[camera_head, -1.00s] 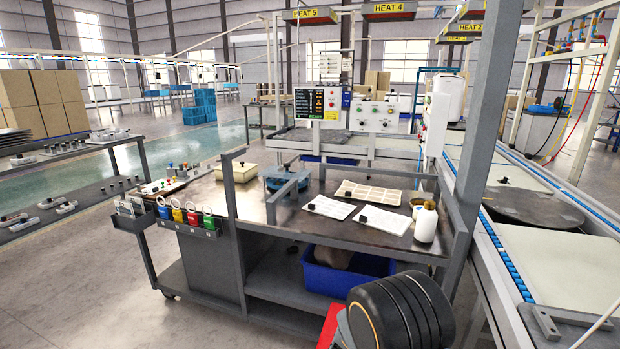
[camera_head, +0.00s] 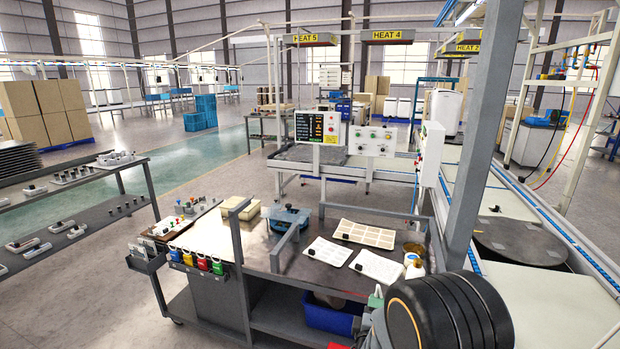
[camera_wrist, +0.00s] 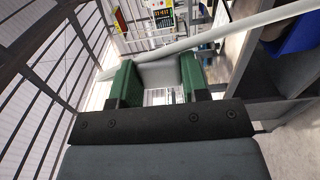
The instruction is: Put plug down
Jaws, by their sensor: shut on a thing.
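My gripper (camera_wrist: 158,84) shows its two green fingers in the wrist view. They are closed on a light grey piece, taken as the plug (camera_wrist: 158,73), which sits between them. Its far end and shape are partly hidden. In the head view, a bit of green fingertip (camera_head: 376,297) shows at the lower right beside my black arm link, in front of the workbench's near right corner. The plug cannot be made out in that view.
A blue bin (camera_head: 330,316) sits below. A grey post (camera_head: 485,130) stands right.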

